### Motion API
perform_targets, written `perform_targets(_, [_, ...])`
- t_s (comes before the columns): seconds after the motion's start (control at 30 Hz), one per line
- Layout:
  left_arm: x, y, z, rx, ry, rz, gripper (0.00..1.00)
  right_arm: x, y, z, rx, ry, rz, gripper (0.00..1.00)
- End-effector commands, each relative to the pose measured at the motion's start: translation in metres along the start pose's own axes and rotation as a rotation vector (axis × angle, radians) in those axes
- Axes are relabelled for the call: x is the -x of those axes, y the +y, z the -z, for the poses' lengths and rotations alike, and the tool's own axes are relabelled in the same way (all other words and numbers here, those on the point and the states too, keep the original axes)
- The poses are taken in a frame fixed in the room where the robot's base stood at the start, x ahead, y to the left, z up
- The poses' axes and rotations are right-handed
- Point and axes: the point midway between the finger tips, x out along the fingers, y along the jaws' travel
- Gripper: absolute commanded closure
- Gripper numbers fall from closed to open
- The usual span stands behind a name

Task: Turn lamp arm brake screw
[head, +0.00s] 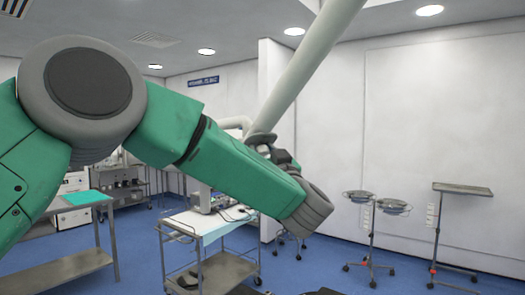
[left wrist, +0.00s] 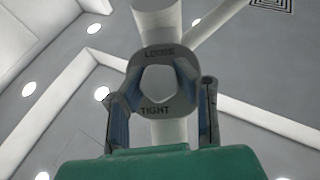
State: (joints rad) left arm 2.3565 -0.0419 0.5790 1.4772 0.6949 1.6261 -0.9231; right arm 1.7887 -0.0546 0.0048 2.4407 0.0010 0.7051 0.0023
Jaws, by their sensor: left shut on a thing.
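The lamp arm (head: 312,65) is a thick pale tube that slants down from the upper right to a joint near the middle of the head view. It also shows in the left wrist view (left wrist: 158,18). The brake screw (left wrist: 160,52) is a grey ring-shaped piece marked LOOSE at the top and TIGHT at the bottom, with a pale centre. My left gripper (left wrist: 160,105) has one finger on each side of it and is shut on it. My right gripper is not in view.
A steel trolley (head: 228,272) with a light blue cloth stands below the left arm. A steel table (head: 65,268) is at the lower left.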

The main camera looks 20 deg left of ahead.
Motion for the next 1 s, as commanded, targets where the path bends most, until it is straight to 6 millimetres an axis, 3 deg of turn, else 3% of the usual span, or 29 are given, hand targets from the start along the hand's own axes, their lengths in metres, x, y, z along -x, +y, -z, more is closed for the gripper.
perform_targets(0.2, [0.000, 0.002, 0.002, -0.158, 0.000, 0.111, 1.00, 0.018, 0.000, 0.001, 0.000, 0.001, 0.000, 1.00])
perform_targets(0.53, [0.001, 0.001, 0.000, -0.185, -0.001, 0.130, 1.00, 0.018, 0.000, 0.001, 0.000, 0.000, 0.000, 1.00])
perform_targets(0.57, [0.001, 0.001, 0.000, -0.185, -0.001, 0.130, 0.71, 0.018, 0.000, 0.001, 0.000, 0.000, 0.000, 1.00])
perform_targets(0.6, [0.001, 0.001, -0.001, -0.184, -0.001, 0.130, 0.57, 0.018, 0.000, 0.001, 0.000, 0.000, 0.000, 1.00])
perform_targets(0.63, [0.001, 0.001, 0.000, -0.184, -0.001, 0.130, 0.52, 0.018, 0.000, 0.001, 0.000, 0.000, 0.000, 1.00])
perform_targets(1.0, [0.004, 0.002, 0.000, -0.183, -0.001, 0.130, 0.52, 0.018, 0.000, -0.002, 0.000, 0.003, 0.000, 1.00])
